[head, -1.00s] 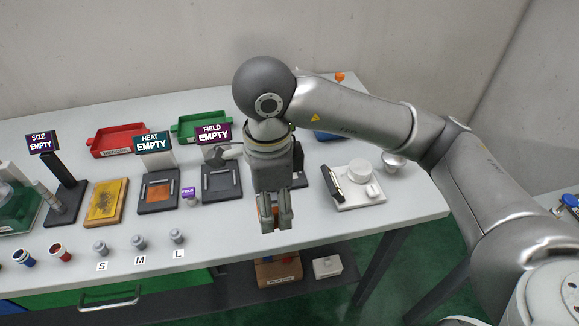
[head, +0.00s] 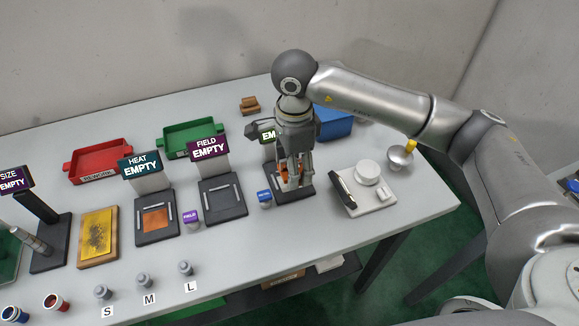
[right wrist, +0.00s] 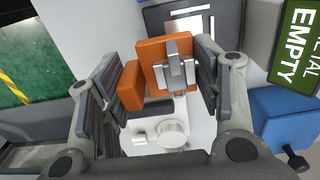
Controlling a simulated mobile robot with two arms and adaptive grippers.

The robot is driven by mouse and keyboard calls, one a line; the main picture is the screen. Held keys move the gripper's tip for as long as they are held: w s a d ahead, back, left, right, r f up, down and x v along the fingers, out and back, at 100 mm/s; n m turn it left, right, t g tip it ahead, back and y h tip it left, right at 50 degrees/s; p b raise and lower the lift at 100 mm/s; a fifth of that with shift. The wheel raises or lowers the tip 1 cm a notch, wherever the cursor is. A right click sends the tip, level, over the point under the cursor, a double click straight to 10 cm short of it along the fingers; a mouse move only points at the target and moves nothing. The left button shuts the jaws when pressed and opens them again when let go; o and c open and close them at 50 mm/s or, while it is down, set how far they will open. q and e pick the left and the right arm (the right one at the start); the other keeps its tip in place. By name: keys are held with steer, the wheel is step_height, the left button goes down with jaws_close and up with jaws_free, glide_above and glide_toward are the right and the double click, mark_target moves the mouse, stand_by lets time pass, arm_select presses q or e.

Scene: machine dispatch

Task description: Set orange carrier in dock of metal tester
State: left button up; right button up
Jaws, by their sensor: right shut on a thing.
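My right gripper (head: 291,178) is shut on the orange carrier (head: 283,170), over the metal tester's dark dock (head: 302,193). In the right wrist view the orange carrier (right wrist: 150,52) with its grey handle sits between the finger pads, and the dock (right wrist: 185,14) lies beyond it. The carrier appears above the dock, but I cannot tell the exact gap. The metal tester's sign (head: 267,135) is partly hidden by my gripper in the head view; the right wrist view shows this sign (right wrist: 299,50) reading EMPTY. My left gripper is out of view.
Left of the metal tester stand the field tester (head: 222,197) and the heat tester (head: 157,217). A small blue-labelled pot (head: 264,198) stands close to the dock's left. A white device (head: 378,200) stands to the right, and a blue bin (head: 335,123) behind.

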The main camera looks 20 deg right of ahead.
steer(key=shift+w+f+p, duration=0.3)
steer(key=shift+w+f, duration=0.75)
steer(key=shift+f, duration=0.1)
steer(key=shift+w+f, duration=0.25)
steer(key=shift+f, duration=0.05)
steer(key=shift+w+f, duration=0.25)
steer(key=shift+f, duration=0.15)
step_height(320, 180, down, 2)
steer(key=shift+f+p, duration=0.1)
steer(key=shift+p, duration=1)
steer(key=shift+f, duration=0.35)
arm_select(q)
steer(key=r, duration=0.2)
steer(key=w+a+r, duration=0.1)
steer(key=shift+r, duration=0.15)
arm_select(e)
steer(key=shift+f, duration=0.1)
